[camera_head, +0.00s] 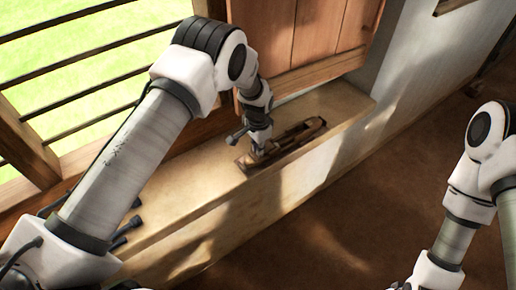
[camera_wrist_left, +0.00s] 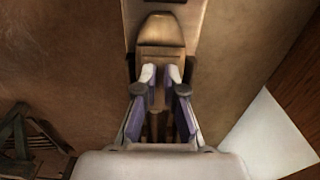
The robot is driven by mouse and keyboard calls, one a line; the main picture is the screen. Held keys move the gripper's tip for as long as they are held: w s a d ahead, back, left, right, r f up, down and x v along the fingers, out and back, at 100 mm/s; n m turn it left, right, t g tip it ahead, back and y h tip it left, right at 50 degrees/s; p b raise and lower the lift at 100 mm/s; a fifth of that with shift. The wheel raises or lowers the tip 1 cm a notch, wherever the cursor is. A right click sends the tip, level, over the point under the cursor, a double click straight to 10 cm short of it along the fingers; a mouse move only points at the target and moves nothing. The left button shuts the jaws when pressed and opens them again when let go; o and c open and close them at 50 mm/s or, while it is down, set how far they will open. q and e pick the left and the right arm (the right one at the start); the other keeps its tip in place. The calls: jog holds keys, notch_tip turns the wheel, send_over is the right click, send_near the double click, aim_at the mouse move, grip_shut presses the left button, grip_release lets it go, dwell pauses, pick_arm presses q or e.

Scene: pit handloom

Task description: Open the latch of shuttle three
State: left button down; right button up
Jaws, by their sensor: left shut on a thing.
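A long brown wooden shuttle (camera_head: 300,131) lies on the sill, pointing up to the right. My left gripper (camera_head: 261,146) is down at its near part. In the left wrist view the shuttle's wooden body (camera_wrist_left: 160,32) runs up the middle, and my left gripper (camera_wrist_left: 160,78) has its two fingers close together over it, shut on a narrow part of the shuttle. The fingers cover that part, so I cannot tell the latch apart or its position. My right arm shows at the right of the head view, but its gripper is out of view.
The pale sill (camera_head: 205,205) runs along a barred window (camera_head: 80,75) and wooden shutters (camera_head: 310,35). A white wall (camera_head: 345,150) drops from the sill to the brown floor (camera_head: 400,190). Dark slender objects (camera_wrist_left: 30,135) show at the lower left of the wrist view.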

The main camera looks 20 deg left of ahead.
pick_arm(q)
jog(key=shift+w+f, duration=0.1)
jog(key=n+b, duration=0.1)
jog(key=n, duration=0.2)
jog(key=shift+n+b, duration=0.35)
jog(key=shift+n, duration=0.05)
jog(key=n+b, duration=0.1)
jog(key=n, duration=0.3)
jog(key=shift+a+n, duration=0.1)
jog(key=shift+n, duration=0.2)
jog(key=n+b, duration=0.1)
jog(key=n, duration=0.3)
jog(key=shift+n, duration=0.3)
jog(key=n+b, duration=0.1)
jog(key=n, duration=0.3)
jog(key=shift+a+n, duration=0.1)
jog(key=shift+n, duration=0.3)
